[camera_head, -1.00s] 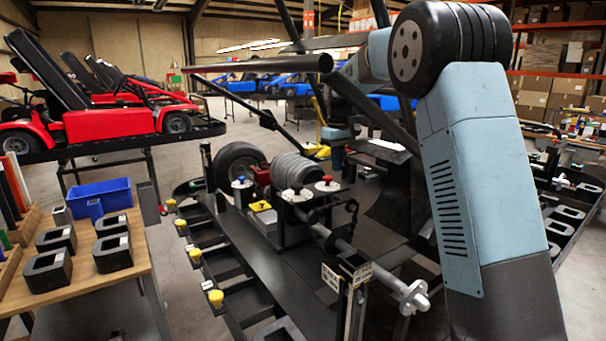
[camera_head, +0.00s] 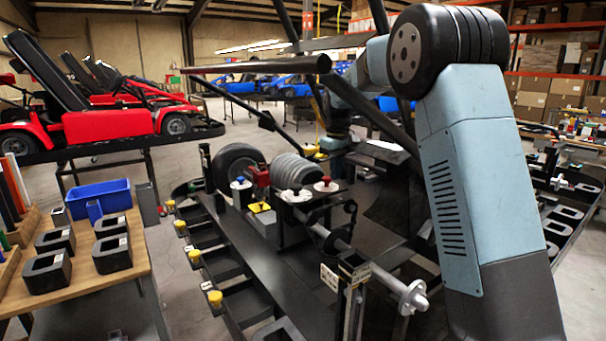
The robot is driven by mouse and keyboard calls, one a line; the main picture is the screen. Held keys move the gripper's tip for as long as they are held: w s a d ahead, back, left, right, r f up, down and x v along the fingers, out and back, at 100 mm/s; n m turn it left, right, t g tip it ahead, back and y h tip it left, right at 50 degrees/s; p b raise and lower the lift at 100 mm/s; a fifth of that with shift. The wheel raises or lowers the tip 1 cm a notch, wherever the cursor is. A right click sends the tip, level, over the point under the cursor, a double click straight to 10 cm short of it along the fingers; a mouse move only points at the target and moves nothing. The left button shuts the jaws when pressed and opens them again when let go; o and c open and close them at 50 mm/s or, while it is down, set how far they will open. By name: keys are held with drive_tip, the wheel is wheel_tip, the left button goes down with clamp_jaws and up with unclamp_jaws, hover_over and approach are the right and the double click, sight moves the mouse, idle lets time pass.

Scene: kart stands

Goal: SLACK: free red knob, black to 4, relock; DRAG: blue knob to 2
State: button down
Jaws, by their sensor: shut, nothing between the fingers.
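A small panel stands on the dark bench near the centre. The blue knob (camera_head: 240,181) sits on a white dial at its left. The black knob (camera_head: 296,188) sits on a white dial to the right of it. The red knob (camera_head: 326,180) sits on another white dial farther right. The dial numbers are too small to read. My arm rises at the right and bends back behind the dark tubes. Its far links show behind the panel, up and to the right of the red knob. I cannot make out my gripper or its fingers.
Dark tubes cross above the panel. A metal shaft (camera_head: 385,277) juts toward the front right. A wooden table (camera_head: 130,262) with a blue bin (camera_head: 97,198) stands at the left.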

drive_tip(key=shift+s+a+f, duration=0.25)
drive_tip(key=shift+s+f, duration=0.15)
drive_tip(key=shift+f, duration=0.35)
drive_tip(key=shift+s+a, duration=0.35)
drive_tip(key=shift+a, duration=0.35)
drive_tip(key=shift+w+a+r, duration=0.1)
drive_tip(key=shift+r, duration=0.05)
drive_tip(key=shift+a+r, duration=0.1)
drive_tip(key=shift+r, duration=0.05)
drive_tip(key=shift+w+r, duration=0.1)
drive_tip(key=shift+r, duration=0.1)
drive_tip(key=shift+s, duration=0.4)
drive_tip(key=shift+d+r, duration=0.2)
drive_tip(key=shift+r, duration=2.55)
